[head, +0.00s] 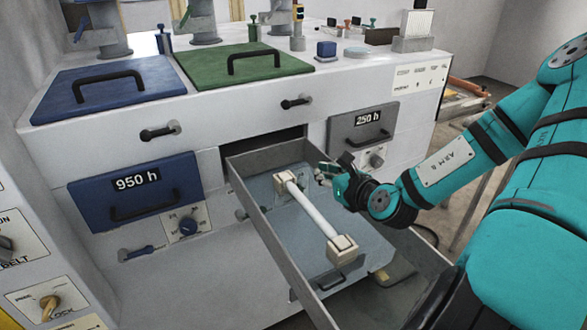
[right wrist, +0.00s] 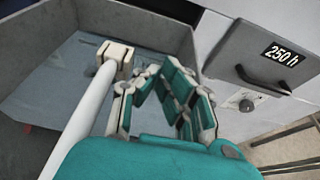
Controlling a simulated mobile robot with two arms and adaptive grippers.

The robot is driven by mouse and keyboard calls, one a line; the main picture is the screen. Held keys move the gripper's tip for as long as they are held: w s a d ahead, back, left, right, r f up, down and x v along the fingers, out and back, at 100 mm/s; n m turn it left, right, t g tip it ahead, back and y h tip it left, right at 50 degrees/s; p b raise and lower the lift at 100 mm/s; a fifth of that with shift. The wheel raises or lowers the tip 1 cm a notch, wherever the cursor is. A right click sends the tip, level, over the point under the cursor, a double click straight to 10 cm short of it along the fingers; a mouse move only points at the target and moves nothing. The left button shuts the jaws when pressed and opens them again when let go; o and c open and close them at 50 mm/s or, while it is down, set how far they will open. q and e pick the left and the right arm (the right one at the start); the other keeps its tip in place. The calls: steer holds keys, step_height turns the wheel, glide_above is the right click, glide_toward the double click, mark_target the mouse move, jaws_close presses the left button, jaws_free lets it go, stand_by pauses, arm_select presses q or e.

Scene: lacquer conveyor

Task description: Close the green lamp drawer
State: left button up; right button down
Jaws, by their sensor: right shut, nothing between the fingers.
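A grey-walled drawer (head: 268,212) stands pulled out of the cabinet between the blue 950 h drawer and the grey 250 h drawer. Its front face is hidden, so I cannot tell its colour. A white lamp tube (head: 312,208) with beige end blocks lies lengthwise in it. The drawer wall also shows in the right wrist view (right wrist: 150,27). My right gripper (head: 325,174) is shut and empty, over the drawer near its right wall. In the right wrist view it (right wrist: 158,80) is beside the tube's end block. My left gripper is not in view.
A green lid (head: 220,68) with a black handle lies on the cabinet top, right of a blue lid (head: 75,94). The blue drawer (head: 95,200) and grey drawer (head: 345,145) look closed. Small tools and fixtures stand along the top's back.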

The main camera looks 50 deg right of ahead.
steer(key=x, duration=0.3)
steer(key=shift+s+f, duration=0.15)
steer(key=shift+f, duration=0.1)
glide_toward(291, 156)
steer(key=x, duration=0.2)
steer(key=f+x, duration=0.1)
steer(key=x, duration=0.2)
steer(key=shift+f, duration=0.1)
steer(key=shift+w+d+b, duration=0.2)
steer(key=shift+w+b, duration=0.25)
steer(key=shift+b, duration=0.4)
steer(key=shift+w, duration=0.25)
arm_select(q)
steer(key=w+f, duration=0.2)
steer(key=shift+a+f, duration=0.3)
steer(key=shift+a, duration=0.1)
arm_select(e)
steer(key=shift+r, duration=0.2)
